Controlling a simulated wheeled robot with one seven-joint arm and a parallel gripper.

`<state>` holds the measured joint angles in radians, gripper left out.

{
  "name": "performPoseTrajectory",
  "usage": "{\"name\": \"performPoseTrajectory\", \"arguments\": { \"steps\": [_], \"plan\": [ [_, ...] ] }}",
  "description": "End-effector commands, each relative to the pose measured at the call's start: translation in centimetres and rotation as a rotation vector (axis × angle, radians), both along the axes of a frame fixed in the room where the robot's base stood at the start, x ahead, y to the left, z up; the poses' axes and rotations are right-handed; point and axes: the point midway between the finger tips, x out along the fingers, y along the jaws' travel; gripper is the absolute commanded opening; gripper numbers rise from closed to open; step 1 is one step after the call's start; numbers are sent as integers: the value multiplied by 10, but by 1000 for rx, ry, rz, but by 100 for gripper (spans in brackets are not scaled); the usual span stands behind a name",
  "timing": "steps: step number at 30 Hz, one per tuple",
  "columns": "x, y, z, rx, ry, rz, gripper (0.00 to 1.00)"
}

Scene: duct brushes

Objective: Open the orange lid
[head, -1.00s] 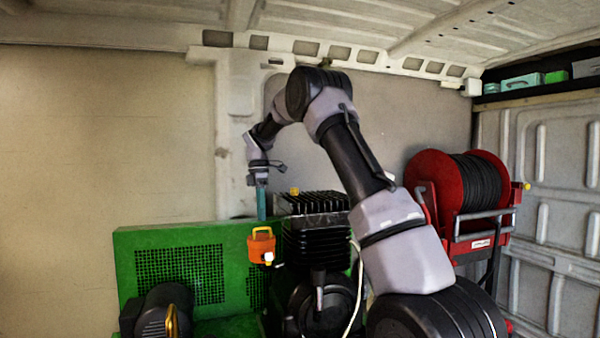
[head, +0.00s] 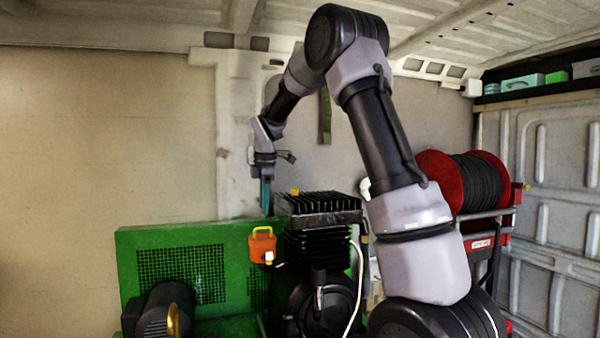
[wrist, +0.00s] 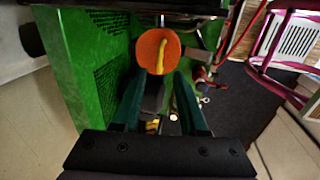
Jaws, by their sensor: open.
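The orange lid (head: 262,233) tops a small orange canister (head: 262,250) with a yellow handle, on the front of the green machine. In the wrist view the round orange lid (wrist: 152,55) shows from above, with the yellow handle (wrist: 158,56) running across it. My gripper (head: 266,208) points down above and just right of the lid in the head view. In the wrist view my gripper (wrist: 158,82) has its two green fingers apart, with the lid beyond their tips. It is open, empty and not visibly touching the lid.
A black finned compressor (head: 318,215) stands close on the right of the lid. The green panel (head: 180,240) is behind and left. A red hose reel (head: 470,185) is at right. A white hose (head: 357,285) hangs by the compressor.

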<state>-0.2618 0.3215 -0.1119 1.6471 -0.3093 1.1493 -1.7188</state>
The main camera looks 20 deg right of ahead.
Motion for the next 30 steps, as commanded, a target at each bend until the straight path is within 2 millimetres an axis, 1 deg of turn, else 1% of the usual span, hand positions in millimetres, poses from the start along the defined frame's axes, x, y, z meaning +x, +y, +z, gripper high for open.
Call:
{"name": "performPoseTrajectory", "arguments": {
  "steps": [1, 7, 9, 18, 24, 30],
  "plan": [
    [-1, 0, 12, 1, -4, 0, 42],
    [-9, 0, 51, 1, -3, -1, 42],
    [-22, -6, 58, 26, -14, -66, 42],
    [-74, -21, 85, 148, -61, -355, 42],
    [-111, -31, 98, 235, -86, -552, 42],
    [-149, -39, 106, 327, -107, -749, 42]
  ]
}}
